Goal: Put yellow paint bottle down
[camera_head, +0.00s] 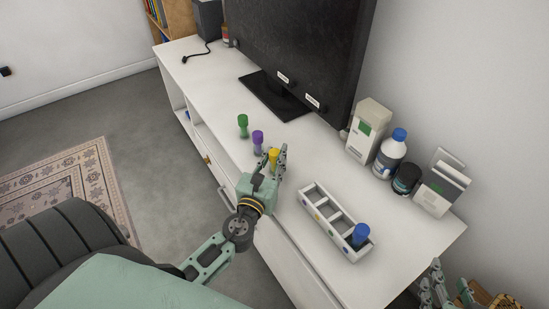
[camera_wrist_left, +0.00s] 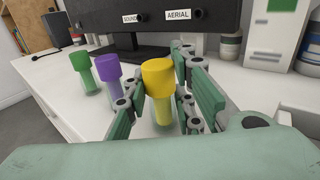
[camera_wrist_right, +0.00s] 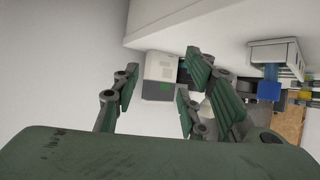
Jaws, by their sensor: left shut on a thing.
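The yellow paint bottle (camera_head: 274,153) has a yellow cap and stands upright between the fingers of my left gripper (camera_head: 277,160) over the white cabinet top. The left wrist view shows its yellow cap (camera_wrist_left: 158,78) above the fingers, which are shut on its body. I cannot tell whether its base touches the surface. A green paint bottle (camera_head: 242,124) and a purple paint bottle (camera_head: 257,138) stand in a row to its left. A white rack (camera_head: 312,207) holds a blue paint bottle (camera_head: 361,232) at its near end. My right gripper (camera_wrist_right: 155,95) is open and empty.
A black television (camera_head: 310,45) stands behind the bottles on a dark base (camera_head: 270,95). A carton (camera_head: 368,128), a blue-capped bottle (camera_head: 390,155), a black jar (camera_head: 406,178) and another box (camera_head: 440,188) line the wall side. The cabinet top (camera_head: 205,75) further left is mostly clear.

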